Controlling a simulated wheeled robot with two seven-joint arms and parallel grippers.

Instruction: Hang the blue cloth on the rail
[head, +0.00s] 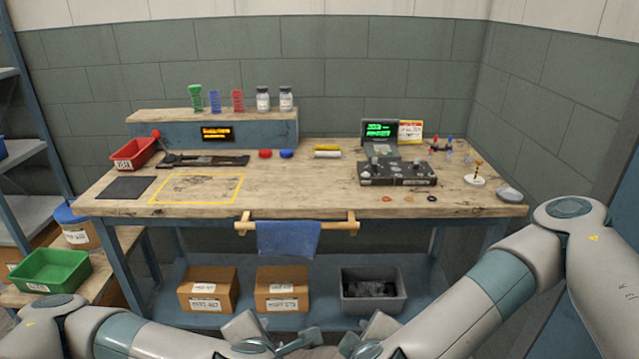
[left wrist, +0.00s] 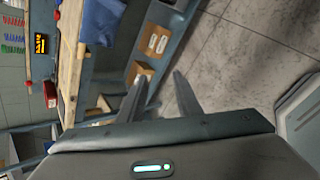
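The blue cloth (head: 288,239) hangs draped over the wooden rail (head: 338,222) on the front of the workbench. Its lower part hangs free below the rail. It also shows at the top of the left wrist view (left wrist: 101,18). My left gripper (head: 285,334) is below and in front of the cloth, apart from it. In the left wrist view its two fingers (left wrist: 160,75) stand apart with nothing between them. My right gripper (head: 372,328) is at the bottom of the head view, partly cut off, and its finger gap does not show clearly.
The workbench (head: 320,185) carries a control box (head: 397,174), a red bin (head: 133,154) and small parts. Below stand two cardboard boxes (head: 282,289) and a grey crate (head: 371,291). A green bin (head: 50,271) is at the left. The floor before the bench is clear.

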